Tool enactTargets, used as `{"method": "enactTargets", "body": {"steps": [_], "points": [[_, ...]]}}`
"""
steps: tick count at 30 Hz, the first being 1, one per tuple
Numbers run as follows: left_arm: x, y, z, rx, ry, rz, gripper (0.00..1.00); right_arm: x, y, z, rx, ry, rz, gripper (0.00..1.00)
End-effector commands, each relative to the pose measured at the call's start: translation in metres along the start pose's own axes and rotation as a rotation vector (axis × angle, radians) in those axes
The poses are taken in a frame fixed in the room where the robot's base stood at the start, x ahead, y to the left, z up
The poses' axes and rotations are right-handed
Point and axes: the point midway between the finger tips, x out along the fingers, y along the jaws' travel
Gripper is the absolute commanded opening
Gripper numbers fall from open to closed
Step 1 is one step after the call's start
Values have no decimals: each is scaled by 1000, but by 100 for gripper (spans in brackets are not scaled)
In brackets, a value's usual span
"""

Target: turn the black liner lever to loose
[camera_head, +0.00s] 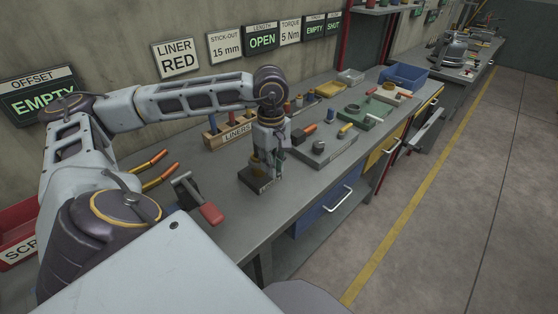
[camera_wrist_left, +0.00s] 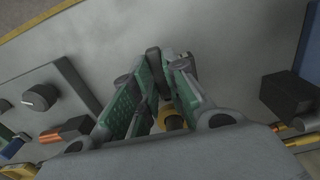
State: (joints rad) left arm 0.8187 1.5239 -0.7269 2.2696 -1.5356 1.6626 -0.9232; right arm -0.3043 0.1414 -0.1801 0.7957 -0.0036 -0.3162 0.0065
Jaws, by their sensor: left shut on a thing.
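My left gripper (camera_head: 270,174) points down at the black block (camera_head: 253,182) near the front of the bench. It also shows in the left wrist view (camera_wrist_left: 160,62). Its green-padded fingers are closed together on a narrow black piece, which looks like the black liner lever (camera_wrist_left: 154,58). The fingers hide most of the lever, so its angle and markings cannot be read. A yellow-brass part (camera_wrist_left: 175,122) shows beneath the fingers. My right gripper is out of view.
A wooden liner rack (camera_head: 228,134) stands behind the gripper. A grey plate with a black knob (camera_head: 320,146) is to the right. A red-handled clamp (camera_head: 211,214) and orange-handled tools (camera_head: 158,175) lie left. A blue bin (camera_head: 404,77) stands farther along the bench.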

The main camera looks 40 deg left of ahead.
Motion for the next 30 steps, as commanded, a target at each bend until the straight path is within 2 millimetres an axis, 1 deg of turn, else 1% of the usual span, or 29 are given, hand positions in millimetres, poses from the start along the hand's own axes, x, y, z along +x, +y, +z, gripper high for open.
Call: {"method": "enactTargets", "body": {"steps": [1, 3, 6, 12, 19, 29, 30], "points": [[2, -2, -2, 18, 2, 3, 0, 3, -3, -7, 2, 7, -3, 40], [2, -4, -4, 47, 2, 3, 0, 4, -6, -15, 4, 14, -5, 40], [1, -6, -5, 86, 2, 4, 0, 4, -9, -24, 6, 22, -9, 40], [0, -10, -6, 138, 1, 3, 0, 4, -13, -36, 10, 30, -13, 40], [0, -11, -7, 161, 1, 2, 0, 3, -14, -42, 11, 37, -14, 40], [-1, -11, -7, 164, 2, 2, 0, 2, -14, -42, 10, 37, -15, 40], [-1, -11, -7, 164, 1, 2, 19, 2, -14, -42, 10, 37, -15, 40]]}}
